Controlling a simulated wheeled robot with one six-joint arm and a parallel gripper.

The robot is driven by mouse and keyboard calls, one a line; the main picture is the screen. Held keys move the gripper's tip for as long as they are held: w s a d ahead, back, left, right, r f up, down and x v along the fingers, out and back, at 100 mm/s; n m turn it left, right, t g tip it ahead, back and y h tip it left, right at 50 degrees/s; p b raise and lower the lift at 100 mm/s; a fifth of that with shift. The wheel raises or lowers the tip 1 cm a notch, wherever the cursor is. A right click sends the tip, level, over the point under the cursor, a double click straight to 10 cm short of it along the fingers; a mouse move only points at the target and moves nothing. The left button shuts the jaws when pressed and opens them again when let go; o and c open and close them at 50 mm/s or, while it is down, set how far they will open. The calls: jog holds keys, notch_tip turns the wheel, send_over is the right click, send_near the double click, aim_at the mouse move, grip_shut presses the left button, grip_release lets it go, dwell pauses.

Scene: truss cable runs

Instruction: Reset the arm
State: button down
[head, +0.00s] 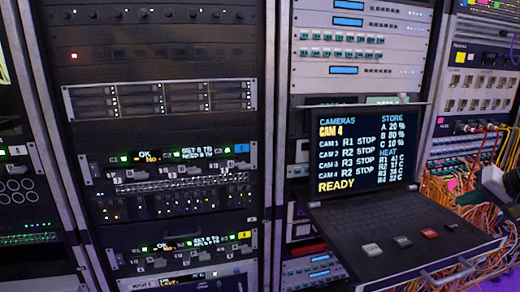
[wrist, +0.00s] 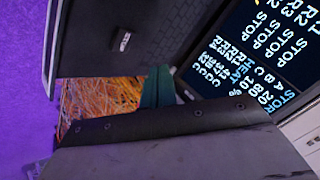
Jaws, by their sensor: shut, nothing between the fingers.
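My gripper (wrist: 158,72) shows in the wrist view as two teal fingers pressed together, rising from a dark body with small screws along the lower edge of the picture. They are shut with nothing between them. The fold-out screen (wrist: 250,50) stands tilted at the upper right of this view.
In the head view the screen (head: 360,150) reads "CAM 4" and "READY", above a pulled-out drawer (head: 350,218) with several buttons, one red. Tall equipment racks (head: 160,60) fill the left and middle. Tangled orange cables (head: 480,215) hang at the right, close to the drawer.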

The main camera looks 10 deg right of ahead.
jog(key=shift+m+g+y, duration=0.5)
jog(key=shift+m+g, duration=0.1)
jog(key=shift+g, duration=0.2)
jog(key=s+a+f, duration=0.2)
jog(key=a, duration=0.1)
jog(key=shift+s, duration=0.3)
jog(key=s+a+g, duration=0.1)
jog(key=a, duration=0.4)
jog(key=s+a+g, duration=0.2)
jog(key=a, duration=0.3)
jog(key=s+a+n+g+y, duration=0.1)
jog(key=a, duration=0.3)
jog(key=shift+s+a+r, duration=0.25)
jog(key=shift+s+a, duration=0.1)
jog(key=shift+a, duration=0.05)
jog(key=s+a+r+n+g+h, duration=0.1)
jog(key=s+a+n, duration=0.3)
jog(key=a, duration=0.4)
jog(key=s+a+r+n+g+h, duration=0.1)
jog(key=s+a+r+n+h, duration=0.1)
jog(key=s+a, duration=0.4)
jog(key=a+n, duration=0.1)
jog(key=a, duration=0.1)
jog(key=shift+s+a+n+h, duration=0.3)
jog(key=shift+s+n+h, duration=0.1)
